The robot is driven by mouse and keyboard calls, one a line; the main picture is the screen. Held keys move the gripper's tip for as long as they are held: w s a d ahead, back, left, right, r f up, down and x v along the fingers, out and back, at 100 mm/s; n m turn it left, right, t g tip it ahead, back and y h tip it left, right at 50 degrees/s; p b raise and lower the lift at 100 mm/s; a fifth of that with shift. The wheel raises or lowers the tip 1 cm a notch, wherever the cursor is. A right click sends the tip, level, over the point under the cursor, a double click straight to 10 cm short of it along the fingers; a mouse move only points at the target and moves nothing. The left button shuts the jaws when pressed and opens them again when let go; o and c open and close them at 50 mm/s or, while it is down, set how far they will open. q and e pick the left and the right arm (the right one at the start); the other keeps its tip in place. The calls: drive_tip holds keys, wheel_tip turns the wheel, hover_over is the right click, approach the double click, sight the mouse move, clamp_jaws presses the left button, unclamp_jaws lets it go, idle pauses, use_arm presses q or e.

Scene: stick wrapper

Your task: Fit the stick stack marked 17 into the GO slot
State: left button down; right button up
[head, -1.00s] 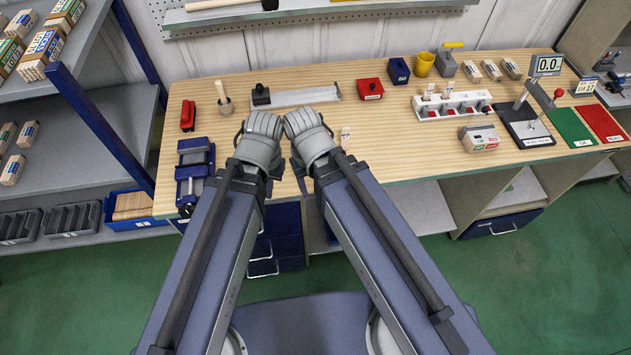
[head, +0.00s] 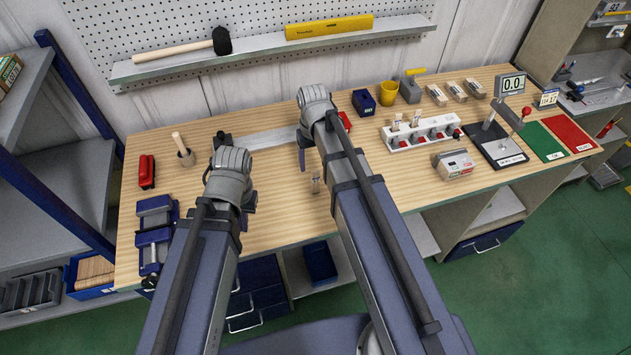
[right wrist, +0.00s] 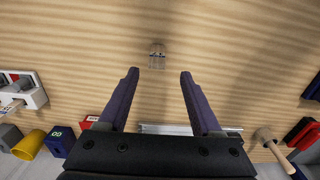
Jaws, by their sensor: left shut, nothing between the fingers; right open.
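A small pale stick stack (head: 317,182) stands by itself on the wooden bench, close to my right gripper (head: 307,162); any number on it is too small to read. It also shows in the right wrist view (right wrist: 157,57), just beyond and between the two fingertips. My right gripper is open and empty, pointing down at the bench, its fingers apart from the stack. My left gripper (head: 243,205) is shut and empty over the left part of the bench, its fingers mostly hidden.
A white rack (head: 422,136) with red parts, several stick stacks (head: 456,90) and a scale-like device (head: 497,140) stand to the right. Green (head: 538,141) and red (head: 569,134) mats lie beyond. Bench between is clear.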

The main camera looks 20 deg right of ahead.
wheel_tip(320, 180, down, 2)
drive_tip(key=f+b, duration=0.1)
drive_tip(key=b, duration=0.1)
use_arm(q)
wheel_tip(320, 180, down, 8)
drive_tip(key=b, duration=0.5)
drive_tip(key=shift+w+r, duration=0.1)
drive_tip(key=shift+r, duration=0.1)
use_arm(e)
hover_over(316, 193)
drive_tip(key=f, duration=0.4)
drive_tip(key=shift+w+f, duration=0.3)
drive_tip(key=shift+f, duration=0.05)
drive_tip(key=shift+r, duration=0.1)
use_arm(q)
drive_tip(key=shift+r, duration=0.1)
use_arm(e)
clamp_jaws()
